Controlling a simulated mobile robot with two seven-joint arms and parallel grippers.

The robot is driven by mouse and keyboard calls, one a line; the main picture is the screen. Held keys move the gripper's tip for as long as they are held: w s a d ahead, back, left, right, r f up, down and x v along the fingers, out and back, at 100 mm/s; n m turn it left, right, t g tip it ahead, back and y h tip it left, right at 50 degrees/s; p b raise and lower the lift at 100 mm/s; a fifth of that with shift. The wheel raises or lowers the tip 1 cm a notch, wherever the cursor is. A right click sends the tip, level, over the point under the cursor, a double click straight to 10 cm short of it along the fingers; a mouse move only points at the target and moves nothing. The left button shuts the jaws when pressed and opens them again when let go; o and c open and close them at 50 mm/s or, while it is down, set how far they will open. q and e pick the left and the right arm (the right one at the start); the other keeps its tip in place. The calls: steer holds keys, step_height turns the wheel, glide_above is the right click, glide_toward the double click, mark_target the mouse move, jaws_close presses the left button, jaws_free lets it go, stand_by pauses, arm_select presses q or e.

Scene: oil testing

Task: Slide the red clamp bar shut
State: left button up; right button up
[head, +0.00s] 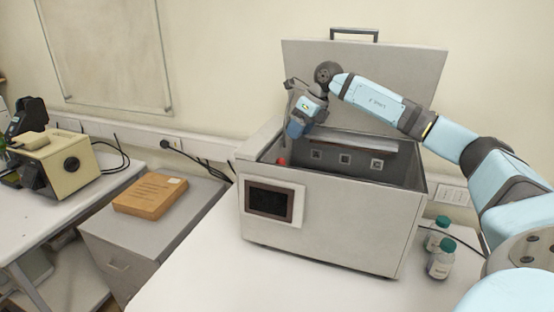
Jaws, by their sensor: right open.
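A small red part (282,161), which looks like the end of the red clamp bar, shows inside the left end of the open grey box (335,228). The rest of the bar is hidden by the box wall or too small to make out. My right gripper (296,131) hangs over the left end of the box, just above and slightly right of the red part. It is open and seems apart from the red part. No held object can be made out. My left gripper is not in view.
The box's lid (300,62) stands raised behind my right arm. Two bottles with green caps (440,262) stand right of the box. A brown package (150,195) lies on a grey cabinet at left, near a beige device (55,165). The white tabletop left of the box is clear.

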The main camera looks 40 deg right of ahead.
mark_target(282, 159)
steer(key=p+x, duration=0.3)
steer(key=x, duration=0.8)
steer(key=shift+a, duration=0.1)
steer(key=shift+w+a+f, duration=0.1)
steer(key=shift+w+f, duration=0.15)
steer(key=shift+f, duration=0.4)
jaws_close()
steer(key=shift+w+d+b, duration=0.25)
steer(key=shift+d+b, duration=0.1)
steer(key=shift+d, duration=0.1)
steer(key=shift+w+d+b, duration=0.25)
steer(key=shift+d+b, duration=0.05)
steer(key=shift+d, duration=0.2)
steer(key=shift+w+d, duration=0.1)
steer(key=shift+d, duration=0.05)
steer(key=shift+c, duration=1.5)
jaws_free()
steer(key=o, duration=0.3)
steer(key=shift+d, duration=0.15)
